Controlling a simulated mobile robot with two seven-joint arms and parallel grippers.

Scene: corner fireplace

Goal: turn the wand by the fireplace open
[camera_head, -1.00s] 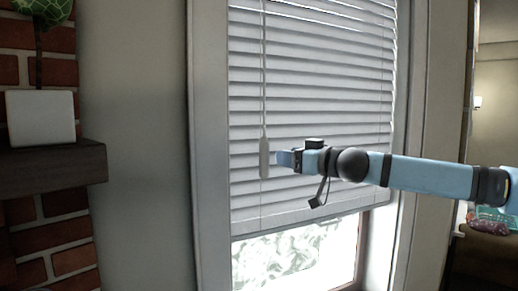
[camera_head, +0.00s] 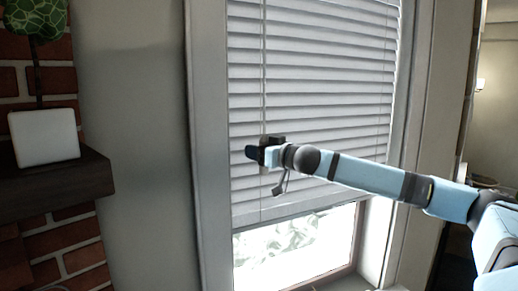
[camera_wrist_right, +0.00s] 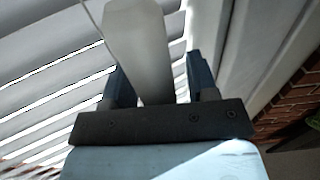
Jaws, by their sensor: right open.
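The wand (camera_wrist_right: 138,40) is a pale grey-white handle hanging on a thin cord in front of the window blinds (camera_head: 320,90). In the right wrist view it stands between the two dark fingers of my right gripper (camera_wrist_right: 160,78), with a visible gap to the right finger. In the head view my right gripper (camera_head: 258,153) is at the wand, over the lower left part of the blinds, and hides most of the handle. The fingers are open. My left gripper is not in view.
The window frame (camera_head: 206,150) rises just left of the gripper. Further left are the brick fireplace (camera_head: 75,235), its dark mantel (camera_head: 60,185) and a white plant pot (camera_head: 44,136). Bright glass (camera_head: 295,250) shows below the blinds.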

